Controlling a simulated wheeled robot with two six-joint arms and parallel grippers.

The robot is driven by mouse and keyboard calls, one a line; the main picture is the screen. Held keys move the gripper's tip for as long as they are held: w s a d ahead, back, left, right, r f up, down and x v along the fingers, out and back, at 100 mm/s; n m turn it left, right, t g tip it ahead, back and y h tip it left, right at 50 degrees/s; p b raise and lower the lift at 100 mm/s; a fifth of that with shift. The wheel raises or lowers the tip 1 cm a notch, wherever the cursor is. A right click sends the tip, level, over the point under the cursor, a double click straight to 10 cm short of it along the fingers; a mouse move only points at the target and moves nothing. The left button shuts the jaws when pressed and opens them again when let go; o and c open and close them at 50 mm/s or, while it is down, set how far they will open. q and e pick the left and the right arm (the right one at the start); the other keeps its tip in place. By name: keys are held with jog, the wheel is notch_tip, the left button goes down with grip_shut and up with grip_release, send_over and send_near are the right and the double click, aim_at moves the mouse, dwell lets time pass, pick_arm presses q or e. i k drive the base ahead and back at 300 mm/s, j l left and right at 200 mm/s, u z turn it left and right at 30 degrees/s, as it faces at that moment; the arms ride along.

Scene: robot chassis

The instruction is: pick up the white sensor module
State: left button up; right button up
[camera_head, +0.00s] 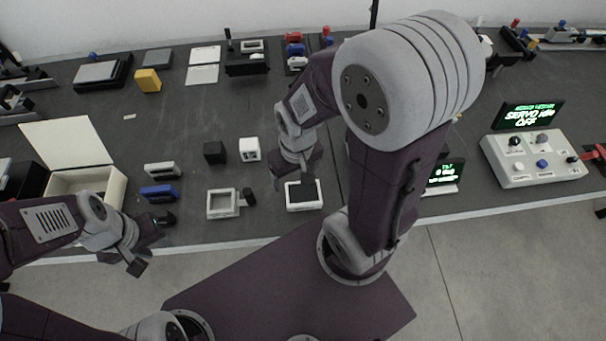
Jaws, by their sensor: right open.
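A white cube-shaped module (250,156) stands on the dark table, beside a black cube (215,153). A low white square piece (303,207) with a dark face lies near the front edge. I cannot tell for certain which of these white pieces is the sensor module. My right gripper (294,185) is open, pointing down just over the low white square piece and partly covering it. Whether it touches is not clear. My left gripper (150,252) is at the table's front edge at left, its fingers apart, with nothing seen between them.
A white open box (113,188) with a raised lid stands at left. Blue and grey connectors (162,170) lie right of it. A light frame piece (222,204) sits near the front. A control panel (535,172) stands at right. The table middle behind the cubes is clear.

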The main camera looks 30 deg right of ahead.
aim_at(299, 197)
jog(key=k+l+z, duration=0.1)
jog(key=z, duration=0.3)
jog(key=l+z, duration=0.2)
jog(key=z, duration=0.2)
jog(key=l, duration=0.7)
jog(key=j, duration=0.7)
